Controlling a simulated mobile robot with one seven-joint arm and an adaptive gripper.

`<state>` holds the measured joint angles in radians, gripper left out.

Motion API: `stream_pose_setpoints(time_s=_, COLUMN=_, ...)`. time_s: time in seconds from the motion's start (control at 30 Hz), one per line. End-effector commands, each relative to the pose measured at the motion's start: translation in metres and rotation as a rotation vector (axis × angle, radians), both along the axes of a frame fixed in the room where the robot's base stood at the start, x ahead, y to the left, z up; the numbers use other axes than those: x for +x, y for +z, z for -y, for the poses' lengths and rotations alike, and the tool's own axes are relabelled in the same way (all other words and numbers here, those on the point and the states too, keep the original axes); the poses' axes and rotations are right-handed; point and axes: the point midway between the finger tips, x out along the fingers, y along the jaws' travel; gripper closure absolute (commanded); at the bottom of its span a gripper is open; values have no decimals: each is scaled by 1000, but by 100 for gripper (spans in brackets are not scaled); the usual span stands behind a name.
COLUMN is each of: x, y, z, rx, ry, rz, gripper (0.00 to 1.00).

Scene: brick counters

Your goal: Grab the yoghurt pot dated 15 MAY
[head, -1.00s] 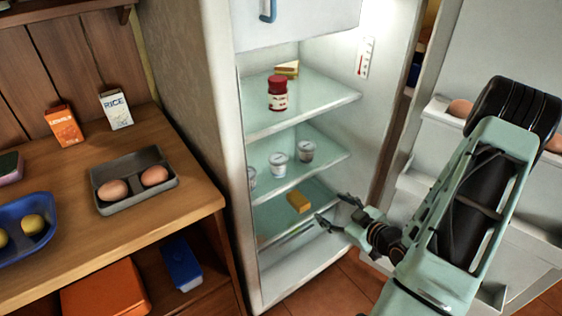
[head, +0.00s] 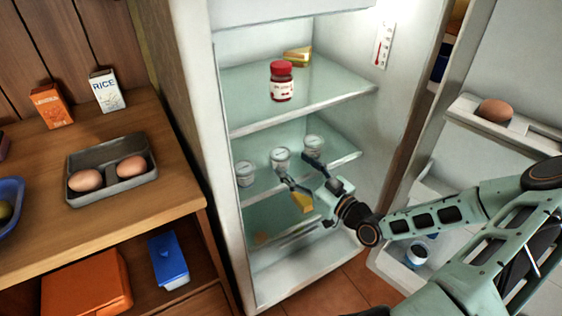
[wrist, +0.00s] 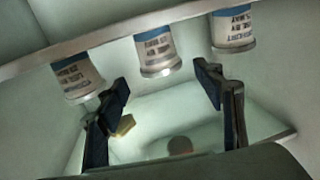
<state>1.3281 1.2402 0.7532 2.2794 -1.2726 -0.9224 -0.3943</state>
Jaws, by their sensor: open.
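Three white yoghurt pots stand in a row on the fridge's middle shelf: left pot (head: 245,174), middle pot (head: 281,159), right pot (head: 313,146). The wrist view shows them from low down: left pot (wrist: 77,78), middle pot (wrist: 156,51), right pot (wrist: 232,28). Their printed labels are too blurred for me to read the dates surely. My gripper (head: 297,171) is open and empty at the shelf's front edge. In the wrist view its fingers (wrist: 162,86) are spread below the shelf edge, with the middle pot above the gap between them.
The middle shelf (head: 262,200) has a front edge close to my fingers. A red-lidded jar (head: 281,82) and a wedge (head: 298,56) stand on the shelf above. A yellow block (head: 303,202) lies below. The open fridge door (head: 505,75) is at right, the wooden counter (head: 150,212) at left.

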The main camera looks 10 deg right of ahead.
Motion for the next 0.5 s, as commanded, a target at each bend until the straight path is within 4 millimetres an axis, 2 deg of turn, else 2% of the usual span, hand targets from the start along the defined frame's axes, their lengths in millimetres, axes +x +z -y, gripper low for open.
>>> stream_pose_setpoints(time_s=0.27, x=22, y=-2, z=-12, rx=1, ry=0, rz=0, gripper=38)
stream_pose_setpoints(time_s=0.5, x=53, y=-1, z=-29, rx=0, ry=0, rz=0, gripper=38)
